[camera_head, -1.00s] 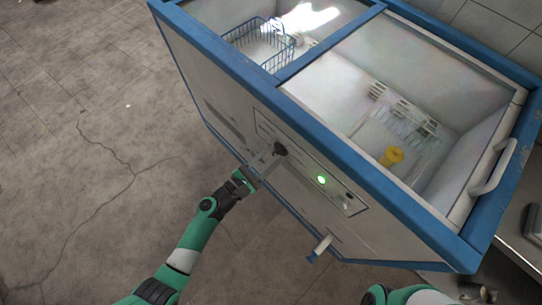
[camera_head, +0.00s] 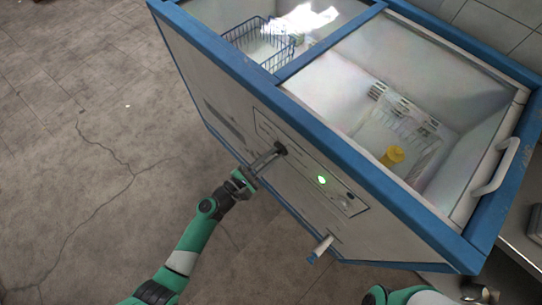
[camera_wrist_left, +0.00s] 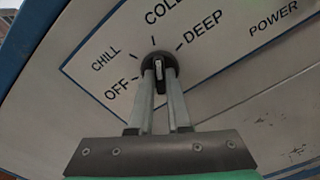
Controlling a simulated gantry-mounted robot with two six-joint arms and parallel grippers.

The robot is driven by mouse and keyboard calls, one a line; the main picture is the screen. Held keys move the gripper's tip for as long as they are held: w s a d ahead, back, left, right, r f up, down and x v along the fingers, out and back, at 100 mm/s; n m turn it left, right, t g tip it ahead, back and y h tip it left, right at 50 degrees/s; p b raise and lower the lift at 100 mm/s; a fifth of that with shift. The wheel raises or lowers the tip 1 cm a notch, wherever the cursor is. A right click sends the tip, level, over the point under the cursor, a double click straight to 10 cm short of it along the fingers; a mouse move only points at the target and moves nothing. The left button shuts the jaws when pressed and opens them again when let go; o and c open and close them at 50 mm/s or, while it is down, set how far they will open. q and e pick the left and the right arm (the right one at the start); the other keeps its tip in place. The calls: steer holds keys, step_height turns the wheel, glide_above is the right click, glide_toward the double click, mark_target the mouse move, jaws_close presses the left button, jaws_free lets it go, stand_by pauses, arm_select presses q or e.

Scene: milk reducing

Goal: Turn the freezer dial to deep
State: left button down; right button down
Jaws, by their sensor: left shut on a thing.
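The freezer dial (camera_wrist_left: 154,62) is a dark round knob on the front panel, with OFF, CHILL, COLD and DEEP printed around it. Its raised grip stands roughly upright in the left wrist view, with a pale strip on it; which label it points to is hard to tell. DEEP (camera_wrist_left: 199,29) is printed up and right of the knob. My left gripper (camera_wrist_left: 161,75) is shut on the dial's grip. In the head view my left gripper (camera_head: 277,151) reaches the freezer dial (camera_head: 281,147), partly hidden by the fingers. My right gripper is out of view.
The blue-rimmed chest freezer (camera_head: 385,200) is open-topped here. A wire basket (camera_head: 262,42) and a yellow item (camera_head: 392,156) are inside. A green light (camera_head: 322,180) glows right of the dial, and a spout-like fitting (camera_head: 321,246) sticks out below. The floor at left is clear.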

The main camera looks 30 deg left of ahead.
arm_select(q)
steer(key=m+b, duration=0.2)
steer(key=m, duration=0.3)
steer(key=shift+f+b, duration=0.1)
steer(key=shift+b, duration=0.3)
steer(key=shift+m+b, duration=0.8)
steer(key=shift+m, duration=1.2)
steer(key=c, duration=0.9)
jaws_free()
steer(key=shift+o, duration=0.2)
steer(key=shift+s, duration=0.15)
steer(key=v, duration=1.1)
steer(key=shift+s+p, duration=0.25)
steer(key=shift+p, duration=0.2)
